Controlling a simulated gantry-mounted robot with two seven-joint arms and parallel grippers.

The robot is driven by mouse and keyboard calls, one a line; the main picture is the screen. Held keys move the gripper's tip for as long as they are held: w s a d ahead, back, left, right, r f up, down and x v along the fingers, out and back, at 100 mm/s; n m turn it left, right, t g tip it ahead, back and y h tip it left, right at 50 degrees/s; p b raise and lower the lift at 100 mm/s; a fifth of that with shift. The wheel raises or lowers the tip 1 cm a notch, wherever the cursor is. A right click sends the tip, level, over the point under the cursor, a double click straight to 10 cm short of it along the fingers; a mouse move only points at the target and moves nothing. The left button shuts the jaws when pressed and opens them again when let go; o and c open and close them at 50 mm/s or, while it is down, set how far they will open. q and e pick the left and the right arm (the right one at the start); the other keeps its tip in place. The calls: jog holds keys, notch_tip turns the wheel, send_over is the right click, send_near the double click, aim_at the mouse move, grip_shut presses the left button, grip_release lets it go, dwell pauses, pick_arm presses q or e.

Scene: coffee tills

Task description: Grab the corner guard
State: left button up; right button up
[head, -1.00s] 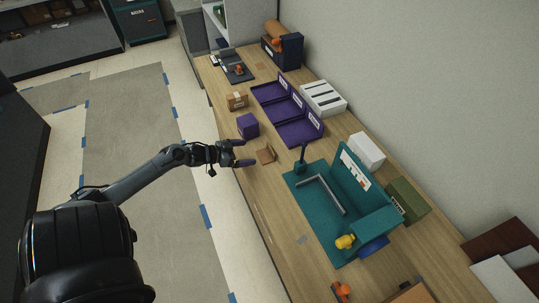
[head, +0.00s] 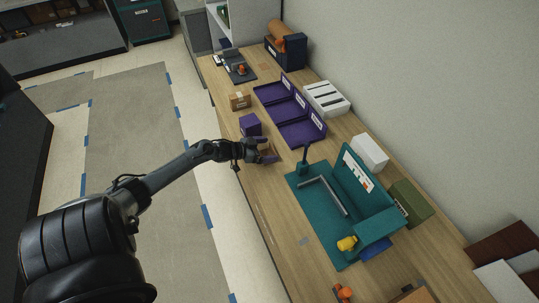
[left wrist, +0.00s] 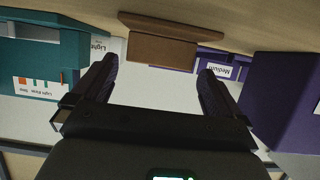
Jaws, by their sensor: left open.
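The corner guard is a small brown angled piece (head: 266,149) on the wooden table, in front of the purple trays. In the left wrist view the brown corner guard (left wrist: 165,47) shows as two faces meeting at an angle, just beyond the fingertips. My left gripper (head: 265,151) is open at the corner guard and partly hides it in the head view. In the left wrist view its two dark fingers (left wrist: 158,74) are apart with nothing gripped between them. My right gripper is in neither view.
A purple box (head: 250,125) stands close beside the gripper. Purple trays (head: 303,133) lie behind it. A teal station (head: 309,218) with a grey angled bar (head: 333,197) and a yellow item (head: 347,243) stands to the right. The table's front edge is bare.

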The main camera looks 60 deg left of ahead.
pick_arm(q)
jog(key=shift+w+f, duration=0.3)
jog(key=shift+w, duration=0.3)
jog(key=shift+d, duration=0.1)
jog(key=c, duration=0.8)
jog(key=shift+r, duration=0.1)
jog(key=shift+c, duration=0.2)
